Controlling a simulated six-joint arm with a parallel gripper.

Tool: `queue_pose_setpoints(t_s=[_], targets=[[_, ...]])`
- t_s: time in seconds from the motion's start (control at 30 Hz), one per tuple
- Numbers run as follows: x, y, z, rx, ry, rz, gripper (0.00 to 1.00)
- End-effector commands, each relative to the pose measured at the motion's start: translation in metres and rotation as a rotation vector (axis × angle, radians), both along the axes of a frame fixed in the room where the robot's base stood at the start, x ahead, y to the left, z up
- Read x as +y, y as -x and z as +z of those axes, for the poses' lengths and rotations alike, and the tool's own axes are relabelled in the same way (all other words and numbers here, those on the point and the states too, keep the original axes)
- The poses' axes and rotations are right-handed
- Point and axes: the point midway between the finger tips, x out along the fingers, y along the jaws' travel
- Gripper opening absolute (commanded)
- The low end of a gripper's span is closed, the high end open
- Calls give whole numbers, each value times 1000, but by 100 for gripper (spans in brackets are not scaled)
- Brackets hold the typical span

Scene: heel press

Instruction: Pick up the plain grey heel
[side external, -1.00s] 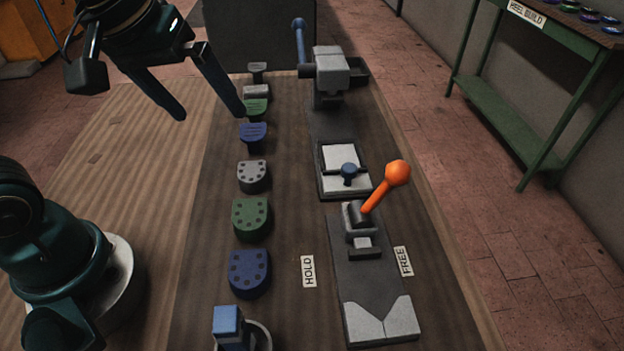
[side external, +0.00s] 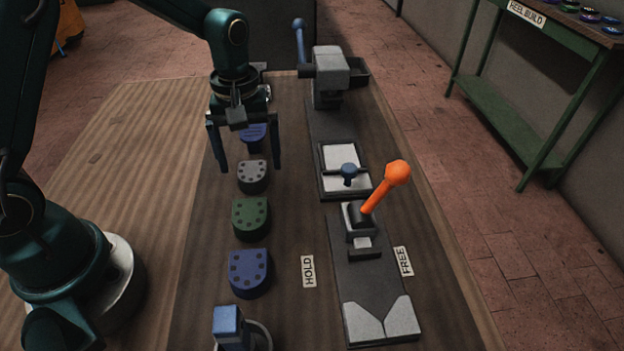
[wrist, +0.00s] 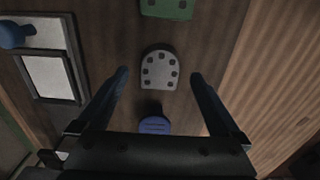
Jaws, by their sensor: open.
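The grey heel (side external: 252,174), a horseshoe-shaped block with several dark holes on top, lies on the dark bench mat in a row of heels. It also shows in the wrist view (wrist: 159,70), ahead of and between the fingertips. My gripper (side external: 250,170) is open and empty, with its fingers pointing down above the row near the grey heel. In the wrist view the fingers of my gripper (wrist: 160,76) stand wide apart, with the heel appearing between their tips. I cannot tell the exact height gap.
A green heel (side external: 251,216) and a blue heel (side external: 249,270) lie nearer in the row. A smaller blue piece (side external: 253,133) lies behind. To the right stand a plate fixture (side external: 340,185) and a clamp with an orange-knobbed lever (side external: 398,173).

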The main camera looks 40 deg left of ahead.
Motion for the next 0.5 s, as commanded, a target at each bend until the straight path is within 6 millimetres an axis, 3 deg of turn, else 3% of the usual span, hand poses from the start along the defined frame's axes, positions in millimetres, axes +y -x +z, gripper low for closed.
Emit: queue_pose_setpoints(t_s=[0.2,0.47,0.5], targets=[[0,0,-18,1,0,-1,100],[0,0,-19,-1,0,-1,100],[0,0,-19,-1,0,-1,85]])
